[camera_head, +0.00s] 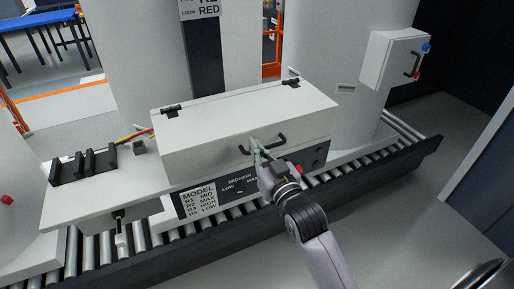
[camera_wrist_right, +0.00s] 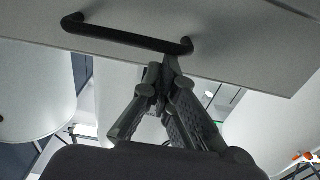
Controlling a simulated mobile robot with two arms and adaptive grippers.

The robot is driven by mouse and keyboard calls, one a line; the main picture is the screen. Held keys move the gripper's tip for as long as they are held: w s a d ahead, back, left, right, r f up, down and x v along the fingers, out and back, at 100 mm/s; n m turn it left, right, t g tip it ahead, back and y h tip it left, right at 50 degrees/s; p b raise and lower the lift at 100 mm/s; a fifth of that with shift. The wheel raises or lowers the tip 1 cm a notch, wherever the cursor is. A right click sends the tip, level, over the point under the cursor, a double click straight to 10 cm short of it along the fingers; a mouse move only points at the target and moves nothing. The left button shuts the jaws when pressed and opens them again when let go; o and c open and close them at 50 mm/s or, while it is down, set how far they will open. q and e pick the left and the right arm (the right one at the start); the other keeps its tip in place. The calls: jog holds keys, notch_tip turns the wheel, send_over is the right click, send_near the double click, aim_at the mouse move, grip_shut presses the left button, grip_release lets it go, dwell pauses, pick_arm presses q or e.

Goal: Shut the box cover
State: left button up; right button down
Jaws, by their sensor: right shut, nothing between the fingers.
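The white box (camera_head: 190,205) stands on the roller conveyor, with a labelled front panel. Its white cover (camera_head: 235,115) has two black hinges at the back and a black handle (camera_head: 281,139) on its front face. The cover looks down or nearly down; I cannot tell whether a gap is left under its front edge. My right gripper (camera_head: 256,146) is shut and empty, with its tips at the handle. In the right wrist view, the closed fingertips (camera_wrist_right: 163,66) are at the cover's edge, close to the handle (camera_wrist_right: 125,37). My left gripper is not in view.
The roller conveyor (camera_head: 400,157) runs under and beside the box. Large white tanks (camera_head: 335,50) stand behind it, one carrying a control box (camera_head: 391,58) with a handle. Black clips (camera_head: 85,165) sit on the left ledge. The floor at the front right is clear.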

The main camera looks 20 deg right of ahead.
jog(key=shift+f, duration=0.3)
